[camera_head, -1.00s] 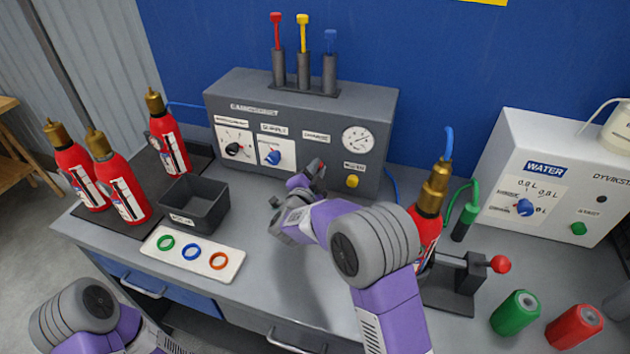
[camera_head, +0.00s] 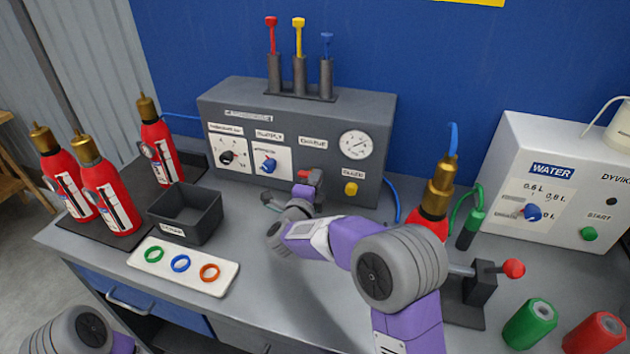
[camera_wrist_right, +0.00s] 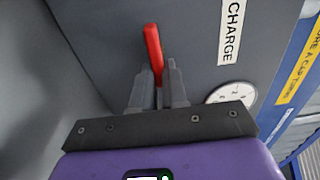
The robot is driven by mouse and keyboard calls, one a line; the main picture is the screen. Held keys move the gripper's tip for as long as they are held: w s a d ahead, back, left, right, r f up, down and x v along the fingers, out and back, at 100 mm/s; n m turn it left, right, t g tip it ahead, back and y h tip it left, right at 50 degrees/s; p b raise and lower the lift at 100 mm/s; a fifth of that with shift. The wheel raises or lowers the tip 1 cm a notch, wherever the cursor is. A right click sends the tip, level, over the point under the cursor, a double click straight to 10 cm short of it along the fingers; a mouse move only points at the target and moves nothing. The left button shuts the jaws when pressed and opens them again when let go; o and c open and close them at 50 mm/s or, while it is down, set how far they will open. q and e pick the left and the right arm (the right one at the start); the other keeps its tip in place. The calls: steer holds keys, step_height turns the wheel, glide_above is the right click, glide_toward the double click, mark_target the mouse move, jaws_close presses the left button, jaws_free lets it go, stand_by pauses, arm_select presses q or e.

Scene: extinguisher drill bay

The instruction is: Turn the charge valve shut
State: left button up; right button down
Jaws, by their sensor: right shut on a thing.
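The charge valve's red lever (camera_head: 303,174) is on the front of the grey cabinet (camera_head: 330,108), below the CHARGE label and left of the yellow button. In the right wrist view the red lever (camera_wrist_right: 153,45) stands up from between the fingers, tilted slightly left. My right gripper (camera_head: 311,184) is at the cabinet front, shut on this lever. Its fingers also show in the right wrist view (camera_wrist_right: 158,80). They hide the lever's lower part and the valve body. My left gripper is out of view; only part of my left arm shows at the lower left.
A pressure gauge (camera_head: 356,145) and a yellow button (camera_head: 350,188) are right of the valve. A dark bin (camera_head: 186,212) and a white ring tray (camera_head: 183,266) stand to the left. A red extinguisher with a brass top (camera_head: 440,188) stands behind my right forearm.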

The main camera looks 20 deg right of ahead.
stand_by(0.5)
steer(key=c, duration=1.2)
jaws_free()
steer(key=shift+o, duration=0.2)
steer(key=p+v, duration=0.1)
steer(key=v, duration=0.6)
steer(key=shift+s+a, duration=0.2)
steer(key=shift+s, duration=0.05)
